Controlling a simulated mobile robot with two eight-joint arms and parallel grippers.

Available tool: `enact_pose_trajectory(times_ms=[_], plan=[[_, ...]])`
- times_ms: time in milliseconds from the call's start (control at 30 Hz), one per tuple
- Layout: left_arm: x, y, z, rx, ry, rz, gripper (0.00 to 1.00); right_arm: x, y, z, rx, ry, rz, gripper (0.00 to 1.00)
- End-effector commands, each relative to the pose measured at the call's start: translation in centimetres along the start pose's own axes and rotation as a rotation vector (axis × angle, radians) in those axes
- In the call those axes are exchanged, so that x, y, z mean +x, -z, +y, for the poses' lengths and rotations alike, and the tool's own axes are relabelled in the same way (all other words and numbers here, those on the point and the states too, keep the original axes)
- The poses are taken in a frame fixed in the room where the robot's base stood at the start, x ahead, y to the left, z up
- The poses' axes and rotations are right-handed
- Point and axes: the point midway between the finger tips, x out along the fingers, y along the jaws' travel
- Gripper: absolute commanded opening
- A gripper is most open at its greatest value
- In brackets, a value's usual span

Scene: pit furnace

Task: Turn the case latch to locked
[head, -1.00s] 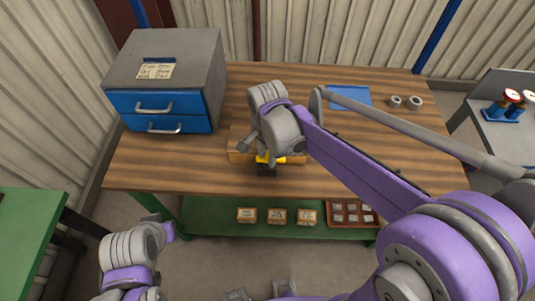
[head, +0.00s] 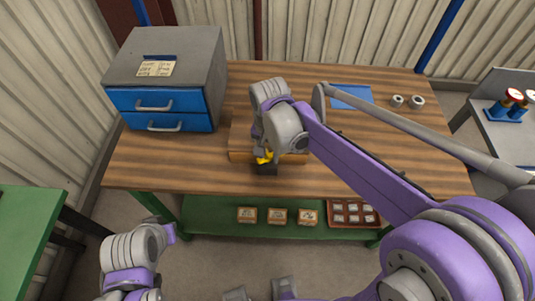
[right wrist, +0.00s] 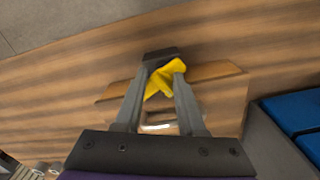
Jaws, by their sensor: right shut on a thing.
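A wooden case (head: 240,143) lies near the front edge of the workbench, mostly hidden behind my right arm in the head view. It also shows in the right wrist view (right wrist: 221,88), with a pale metal handle (right wrist: 158,127). A yellow latch (head: 264,157) is at the case's front, over a dark block (head: 267,169). My right gripper (right wrist: 160,78) is shut on the yellow latch (right wrist: 163,76), which sits slanted between its fingers. The locked mark cannot be read. My left arm is low at the left; its jaws cannot be made out.
A grey cabinet with blue drawers (head: 160,109) stands at the workbench's (head: 400,160) left. A blue sheet (head: 350,97) and two grey rings (head: 407,101) lie at the back right. Small boxes and a red tray (head: 353,213) sit on the green lower shelf.

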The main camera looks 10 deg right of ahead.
Motion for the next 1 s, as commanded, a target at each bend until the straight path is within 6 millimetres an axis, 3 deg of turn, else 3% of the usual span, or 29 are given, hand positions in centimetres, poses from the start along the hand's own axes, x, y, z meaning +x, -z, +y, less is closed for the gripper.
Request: enact_pose_trajectory(times_ms=[1000], plan=[[1.02, -1.02, 0.0, 0.0, 0.0, -0.008, 0.0, -0.26, 1.02, -0.17, -0.918, -0.008, 0.012, 0.0]])
